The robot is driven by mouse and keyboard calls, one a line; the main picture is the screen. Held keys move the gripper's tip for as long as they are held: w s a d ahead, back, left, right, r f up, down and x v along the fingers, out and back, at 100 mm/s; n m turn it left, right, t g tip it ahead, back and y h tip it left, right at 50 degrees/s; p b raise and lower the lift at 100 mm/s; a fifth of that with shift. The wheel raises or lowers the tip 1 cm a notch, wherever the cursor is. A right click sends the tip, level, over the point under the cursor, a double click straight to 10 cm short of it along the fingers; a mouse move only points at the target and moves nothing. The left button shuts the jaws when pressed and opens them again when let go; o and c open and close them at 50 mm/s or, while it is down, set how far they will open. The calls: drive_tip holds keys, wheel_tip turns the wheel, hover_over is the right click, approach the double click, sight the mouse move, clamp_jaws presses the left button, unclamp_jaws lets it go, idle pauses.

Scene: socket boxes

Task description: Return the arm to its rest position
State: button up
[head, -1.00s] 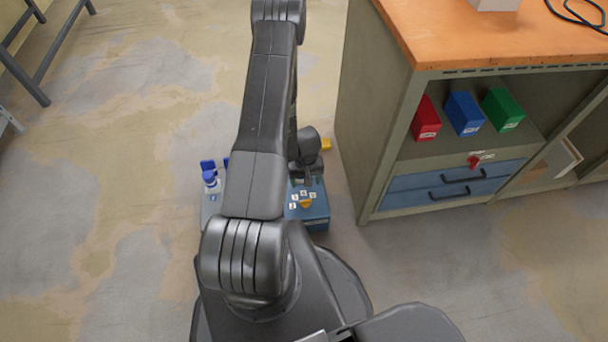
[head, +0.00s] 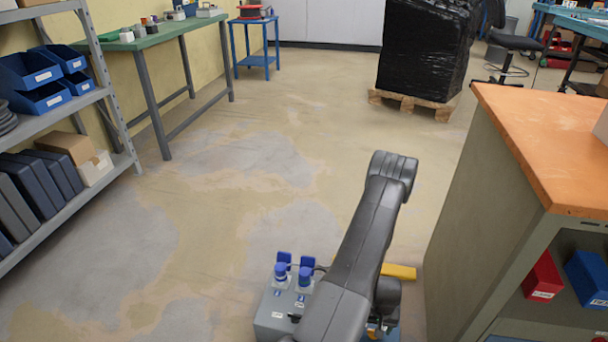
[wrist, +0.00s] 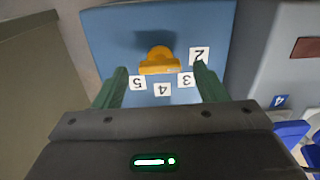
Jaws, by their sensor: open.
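My arm (head: 352,262) reaches forward over the floor in the head view, low and right of the middle. It hides my gripper there. In the wrist view my gripper (wrist: 160,70) is open, its two green fingers apart with nothing held. Past the fingertips is the blue face of a socket box (wrist: 105,35). It carries a yellow knob (wrist: 158,60) and white labels numbered 2 to 5. The knob shows between the fingers; I cannot tell how far from it they are. A grey box (head: 270,312) with blue connectors (head: 281,272) stands left of my arm.
An orange-topped cabinet (head: 540,130) stands close on the right, with a red bin (head: 543,277) and a blue bin (head: 588,275) inside. A shelf rack (head: 60,110) and a green-topped bench (head: 150,38) stand left. The floor between is clear. A black-wrapped pallet load (head: 425,45) stands behind.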

drive_tip(key=shift+f, duration=0.75)
drive_tip(key=shift+r, duration=0.15)
wheel_tip(320, 180, up, 14)
drive_tip(key=p, duration=0.9)
wheel_tip(320, 180, down, 14)
drive_tip(key=b, duration=0.9)
drive_tip(key=shift+b, duration=0.3)
drive_tip(key=shift+r+m+p, duration=0.1)
drive_tip(key=shift+m+p, duration=0.95)
drive_tip(key=shift+m, duration=0.15)
drive_tip(key=m+p, duration=0.3)
drive_tip(key=m, duration=0.3)
drive_tip(key=shift+m, duration=0.3)
wheel_tip(320, 180, up, 6)
drive_tip(key=p, duration=0.3)
drive_tip(key=shift+r, duration=0.6)
